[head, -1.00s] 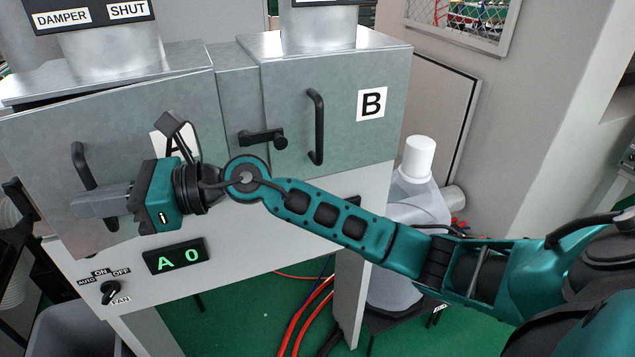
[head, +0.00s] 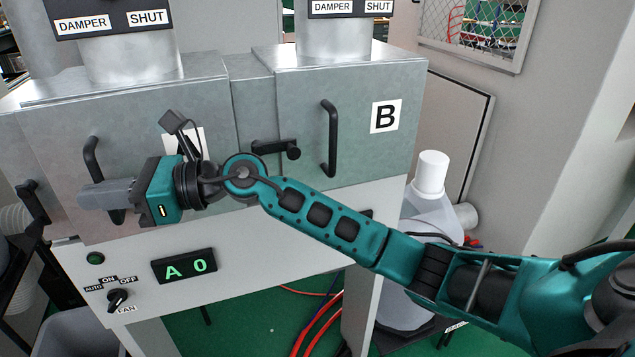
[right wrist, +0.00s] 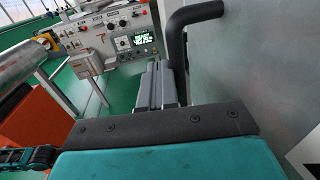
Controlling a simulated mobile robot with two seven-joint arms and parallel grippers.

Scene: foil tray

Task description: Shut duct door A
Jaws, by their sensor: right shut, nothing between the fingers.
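Duct door A (head: 60,130) is the grey metal panel on the left of the cabinet. It looks flush with the cabinet front or nearly so; I cannot tell whether any gap is left. Its A label (head: 198,140) is partly hidden by my right wrist. Its black bar handle (head: 91,155) is upright, and it also shows in the right wrist view (right wrist: 178,45). My right gripper (head: 88,196) is shut and empty, in front of the door beside the handle's lower part. In the right wrist view its fingers (right wrist: 158,88) are together beside the handle. My left gripper is out of view.
Door B (head: 360,160) is on the right, with a handle (head: 331,140) and a black latch lever (head: 275,150) at its left. Below are a display (head: 184,266) reading A 0, a fan knob (head: 117,297) and a green button (head: 95,258). A white-capped container (head: 432,175) stands at right.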

